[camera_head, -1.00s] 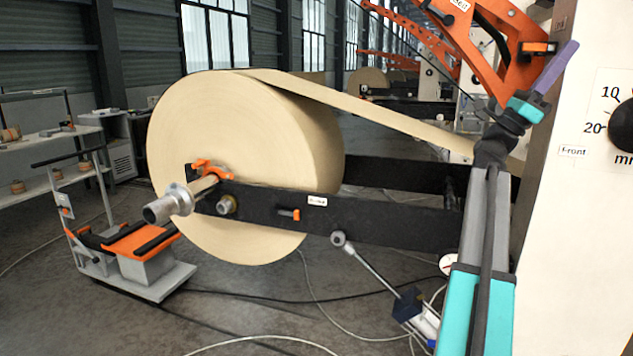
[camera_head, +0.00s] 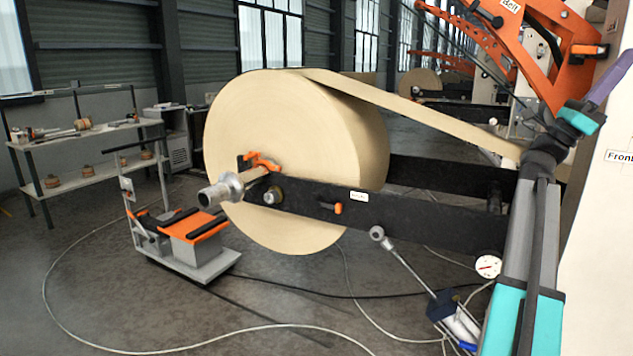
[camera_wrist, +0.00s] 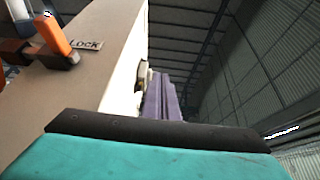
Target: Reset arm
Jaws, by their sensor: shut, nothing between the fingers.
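My arm rises at the right of the head view, with teal and grey links. My gripper (camera_head: 617,74) is the purple part at the arm's upper end, cut by the right edge of the picture. In the wrist view its purple fingers (camera_wrist: 161,92) are close together and hold nothing. Below them a teal and black part of my arm fills the bottom of that view. The gripper is beside the pale machine panel, clear of the paper roll (camera_head: 285,150).
A cart with an orange top (camera_head: 195,228) and a shelf (camera_head: 85,137) stand left. An orange handle by a LOCK label (camera_wrist: 56,36) is on the panel. Cables cross open floor.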

